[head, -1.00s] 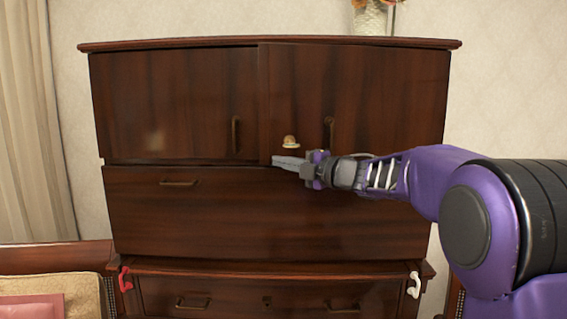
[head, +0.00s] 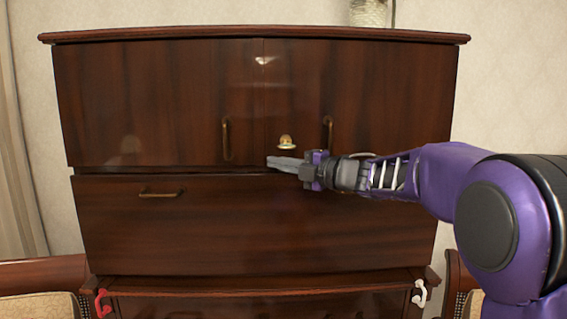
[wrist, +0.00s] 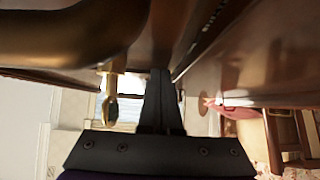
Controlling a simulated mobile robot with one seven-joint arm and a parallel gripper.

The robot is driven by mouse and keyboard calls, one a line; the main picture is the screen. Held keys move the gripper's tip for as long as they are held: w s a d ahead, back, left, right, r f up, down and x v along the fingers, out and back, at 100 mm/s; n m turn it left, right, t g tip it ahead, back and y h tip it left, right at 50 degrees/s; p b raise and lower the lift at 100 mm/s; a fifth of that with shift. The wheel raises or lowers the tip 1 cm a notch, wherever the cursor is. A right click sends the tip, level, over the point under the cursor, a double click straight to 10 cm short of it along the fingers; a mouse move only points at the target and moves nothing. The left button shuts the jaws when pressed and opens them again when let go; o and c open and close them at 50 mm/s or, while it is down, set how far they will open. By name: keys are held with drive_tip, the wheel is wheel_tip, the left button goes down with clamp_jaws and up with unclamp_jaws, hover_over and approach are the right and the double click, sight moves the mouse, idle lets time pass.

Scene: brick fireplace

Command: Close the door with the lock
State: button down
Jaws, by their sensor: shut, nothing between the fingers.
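The door with the lock (head: 370,90) is the right upper door of a dark wooden cabinet. Its face now looks about level with the left door (head: 150,90); I cannot tell whether a small gap remains. The brass lock (head: 286,142) sits near its lower inner corner, and a brass piece of it shows in the wrist view (wrist: 109,105). My gripper (head: 272,162) is shut and empty, just below the lock at the door's lower edge. In the wrist view the closed fingers (wrist: 160,90) are close to the wood; contact is unclear.
Brass handles stand on the left door (head: 226,138) and the right door (head: 327,135). A wide drawer (head: 250,225) lies below. Red (head: 102,303) and white (head: 419,293) hooked pieces flank the lower section. A vase (head: 369,12) is on top.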

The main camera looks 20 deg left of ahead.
drive_tip(key=shift+w+r, duration=0.15)
drive_tip(key=shift+r, duration=0.15)
drive_tip(key=shift+r, duration=0.1)
idle(0.3)
